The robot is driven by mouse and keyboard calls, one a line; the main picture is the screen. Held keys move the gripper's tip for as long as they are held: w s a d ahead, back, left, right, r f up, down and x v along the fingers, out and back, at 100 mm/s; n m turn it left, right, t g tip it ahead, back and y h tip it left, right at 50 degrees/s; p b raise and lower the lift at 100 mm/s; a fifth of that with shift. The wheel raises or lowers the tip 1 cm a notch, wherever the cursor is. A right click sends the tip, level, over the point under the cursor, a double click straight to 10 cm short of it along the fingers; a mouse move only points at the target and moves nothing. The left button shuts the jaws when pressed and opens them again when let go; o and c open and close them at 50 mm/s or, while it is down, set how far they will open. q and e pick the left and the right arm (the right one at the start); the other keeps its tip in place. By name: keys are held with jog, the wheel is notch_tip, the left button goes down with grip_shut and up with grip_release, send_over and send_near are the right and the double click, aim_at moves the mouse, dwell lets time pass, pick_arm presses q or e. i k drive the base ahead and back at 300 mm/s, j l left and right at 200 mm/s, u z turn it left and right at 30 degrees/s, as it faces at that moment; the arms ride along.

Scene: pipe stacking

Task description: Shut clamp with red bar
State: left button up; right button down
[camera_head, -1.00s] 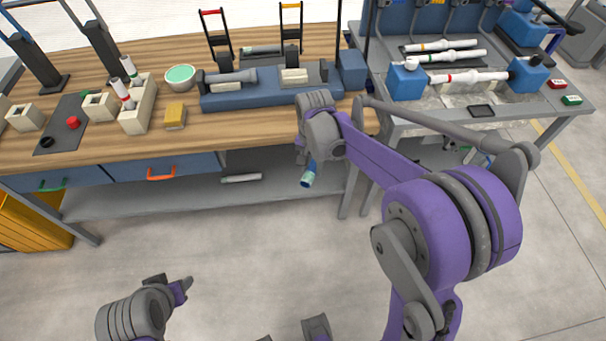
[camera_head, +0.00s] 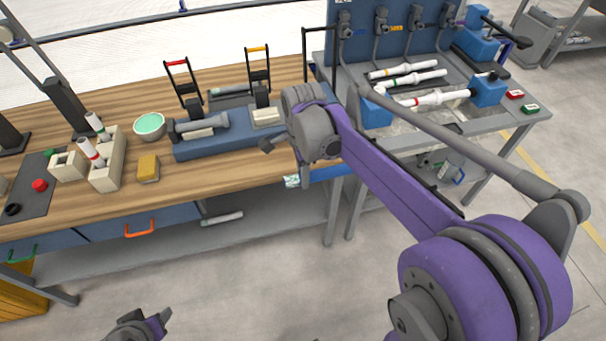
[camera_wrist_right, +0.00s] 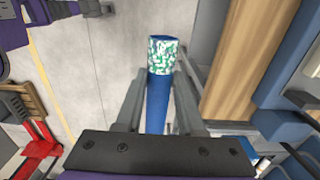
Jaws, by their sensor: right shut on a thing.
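The clamp with the red bar (camera_head: 177,63) stands behind the left end of a blue fixture (camera_head: 230,139) on the wooden bench. Its bar is up, on black arms. A grey pipe piece (camera_head: 200,121) lies on the fixture in front of it. In the right wrist view my right gripper (camera_wrist_right: 157,100) is shut on a blue tube (camera_wrist_right: 157,108) with a green-white patterned end. My left gripper (camera_head: 160,322) is at the bottom edge, its opening unclear.
A second clamp with a yellow bar (camera_head: 257,48) stands up to the right. A mint bowl (camera_head: 149,126), a yellow block (camera_head: 148,168) and a cream holder (camera_head: 106,168) are on the bench at left. Blue vices holding a white pipe (camera_head: 436,98) stand on the right-hand table.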

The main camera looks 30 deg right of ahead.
aim_at(188, 88)
jog(key=i, duration=1.3)
